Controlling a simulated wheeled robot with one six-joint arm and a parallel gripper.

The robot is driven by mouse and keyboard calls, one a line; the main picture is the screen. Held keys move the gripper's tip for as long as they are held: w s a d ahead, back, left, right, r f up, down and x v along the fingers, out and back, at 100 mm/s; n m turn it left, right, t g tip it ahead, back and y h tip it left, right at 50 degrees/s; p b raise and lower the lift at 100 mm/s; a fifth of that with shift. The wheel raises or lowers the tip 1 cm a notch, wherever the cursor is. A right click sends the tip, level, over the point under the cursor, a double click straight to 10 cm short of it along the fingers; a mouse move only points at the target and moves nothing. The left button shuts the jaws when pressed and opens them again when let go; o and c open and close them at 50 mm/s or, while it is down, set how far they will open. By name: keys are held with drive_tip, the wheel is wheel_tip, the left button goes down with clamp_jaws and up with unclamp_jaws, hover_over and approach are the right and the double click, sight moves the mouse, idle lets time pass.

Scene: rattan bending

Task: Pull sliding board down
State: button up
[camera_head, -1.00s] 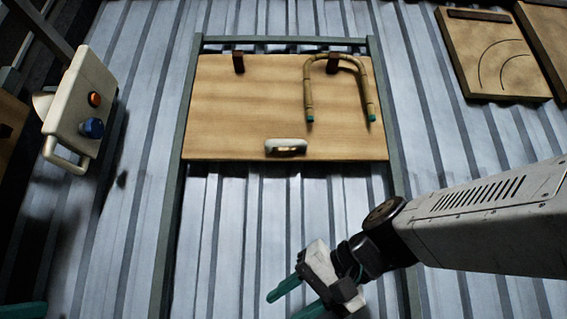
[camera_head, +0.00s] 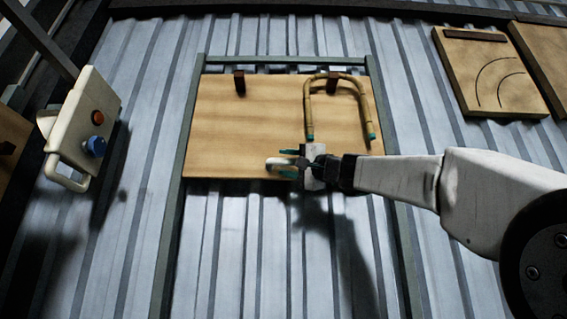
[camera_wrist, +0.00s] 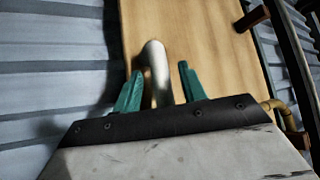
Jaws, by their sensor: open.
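The sliding board (camera_head: 230,125) is a light wooden panel in a grey-green upright frame on a corrugated wall. A pale handle (camera_head: 272,163) sits at the middle of its lower edge. My gripper (camera_head: 288,163) is at the handle's right end, and its white body hides that part of the handle. In the wrist view the two green fingers (camera_wrist: 160,92) are open, one on each side of the handle (camera_wrist: 155,62), with gaps visible.
A bent rattan piece (camera_head: 307,105) hangs from the board's right peg (camera_head: 333,86). A dark peg (camera_head: 239,83) stands at left. A control box (camera_head: 85,125) with orange and blue knobs is at left. Wooden panels (camera_head: 490,75) hang at upper right. Wall below the board is clear.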

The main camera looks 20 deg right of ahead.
drive_tip(key=shift+x, duration=0.9)
clamp_jaws()
